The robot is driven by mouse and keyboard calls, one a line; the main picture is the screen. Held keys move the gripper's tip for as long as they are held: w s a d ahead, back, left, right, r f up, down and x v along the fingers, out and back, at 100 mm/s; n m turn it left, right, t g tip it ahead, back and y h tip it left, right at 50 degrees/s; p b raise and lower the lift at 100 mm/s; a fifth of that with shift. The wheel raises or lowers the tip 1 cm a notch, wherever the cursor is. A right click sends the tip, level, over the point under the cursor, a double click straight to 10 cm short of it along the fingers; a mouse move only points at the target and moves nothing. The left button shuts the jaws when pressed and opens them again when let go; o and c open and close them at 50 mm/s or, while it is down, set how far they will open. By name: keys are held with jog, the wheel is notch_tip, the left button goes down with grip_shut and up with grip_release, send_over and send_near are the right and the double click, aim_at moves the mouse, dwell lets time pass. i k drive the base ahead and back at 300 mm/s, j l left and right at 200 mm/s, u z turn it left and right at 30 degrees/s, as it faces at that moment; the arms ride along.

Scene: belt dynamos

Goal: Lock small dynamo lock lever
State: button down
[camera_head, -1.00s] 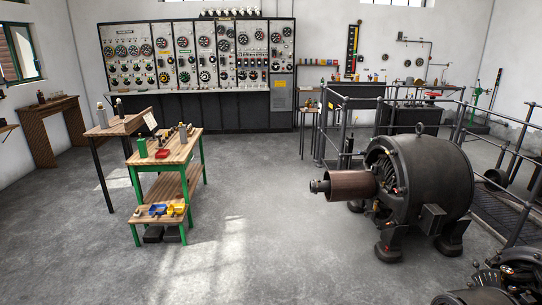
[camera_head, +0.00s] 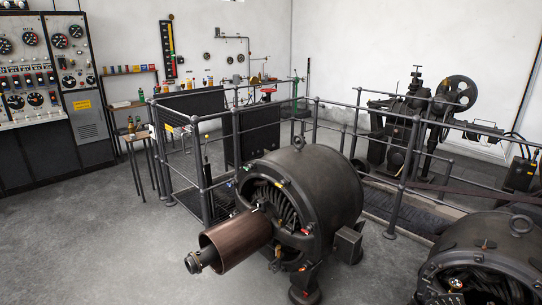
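A dark dynamo (camera_head: 325,190) with a brown belt pulley (camera_head: 236,240) on its shaft stands in the middle of the head view. A second dark dynamo (camera_head: 490,250) is partly cut off at the bottom right. I cannot tell from size which is the small one. Small red-tipped parts show on the middle dynamo, one on its front (camera_head: 305,231) and one near its foot (camera_head: 303,268). A thin black upright lever (camera_head: 206,150) stands by the railing behind it. I cannot tell which part is the lock lever. My gripper is not in view.
Metal railings (camera_head: 402,180) run behind both dynamos. A control panel (camera_head: 45,70) stands at the left, with a small stool-like table (camera_head: 137,137) near it. A machine with a wheel (camera_head: 458,93) is beyond the railing. The floor (camera_head: 90,240) at the left is clear.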

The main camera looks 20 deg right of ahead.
aim_at(439, 266)
jog(key=i+l+z, duration=0.2)
jog(key=i+z, duration=0.55)
jog(key=i+j+z, duration=0.1)
jog(key=i+z, duration=0.3)
jog(key=i+j+z, duration=0.35)
jog(key=i, duration=0.2)
jog(key=i+l, duration=0.2)
jog(key=i, duration=0.15)
jog(key=i+l+z, duration=0.1)
jog(key=i, duration=0.3)
jog(key=i+l, duration=0.25)
jog(key=i+z, duration=0.05)
jog(key=i, duration=0.05)
